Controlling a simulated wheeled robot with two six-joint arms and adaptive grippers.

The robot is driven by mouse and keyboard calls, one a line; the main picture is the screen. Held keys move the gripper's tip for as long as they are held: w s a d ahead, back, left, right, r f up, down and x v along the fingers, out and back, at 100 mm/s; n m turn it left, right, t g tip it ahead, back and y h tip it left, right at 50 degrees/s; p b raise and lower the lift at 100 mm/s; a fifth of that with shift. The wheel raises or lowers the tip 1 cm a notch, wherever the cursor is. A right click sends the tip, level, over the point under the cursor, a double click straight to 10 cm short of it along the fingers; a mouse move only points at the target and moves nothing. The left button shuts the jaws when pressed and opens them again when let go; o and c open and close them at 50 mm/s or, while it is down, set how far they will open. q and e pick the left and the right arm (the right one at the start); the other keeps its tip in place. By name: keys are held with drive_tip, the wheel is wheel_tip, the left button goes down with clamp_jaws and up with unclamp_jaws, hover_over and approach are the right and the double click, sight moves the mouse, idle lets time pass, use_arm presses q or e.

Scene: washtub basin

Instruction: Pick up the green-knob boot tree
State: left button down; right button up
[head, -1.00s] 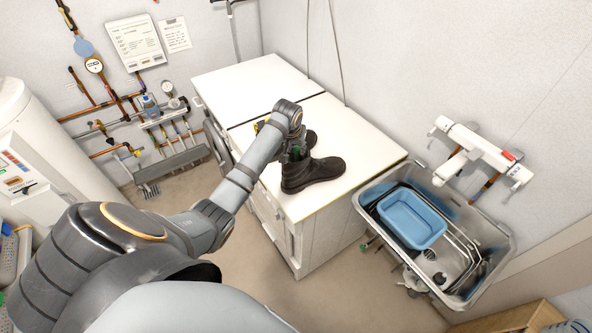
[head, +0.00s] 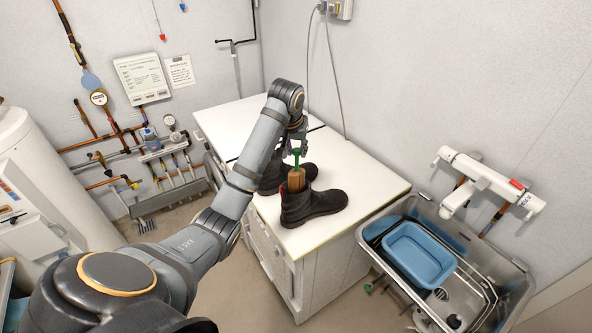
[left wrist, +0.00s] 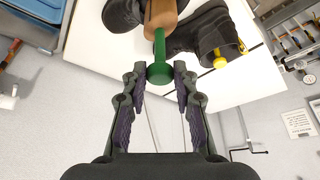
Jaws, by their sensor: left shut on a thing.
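The green-knob boot tree has a green knob (left wrist: 160,73) on a green stem and a brown wooden body (head: 296,180). My left gripper (head: 298,143) is shut on its green knob end. The wooden body is upright, showing above the opening of the front black boot (head: 315,206); I cannot tell whether its lower end is still inside. In the left wrist view the knob lies between the fingertips (left wrist: 160,82). A second black boot (head: 270,178) stands behind, partly covered by my arm. A yellow knob (left wrist: 220,62) shows at that boot in the wrist view.
The boots stand on a white cabinet top (head: 370,175), clear to their right. A steel sink (head: 508,270) with a blue basin (head: 418,254) is at the right. Pipes and valves (head: 160,150) line the left wall, beside a white tank (head: 40,180).

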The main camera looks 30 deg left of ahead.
use_arm(q)
wheel_tip(320, 180, up, 3)
drive_tip(key=shift+r+b, duration=0.1)
drive_tip(key=shift+b, duration=0.3)
drive_tip(key=shift+r+p, duration=0.95)
drive_tip(key=shift+p, duration=0.1)
drive_tip(key=shift+r+p, duration=0.4)
drive_tip(key=shift+s, duration=0.1)
drive_tip(key=shift+f, duration=0.1)
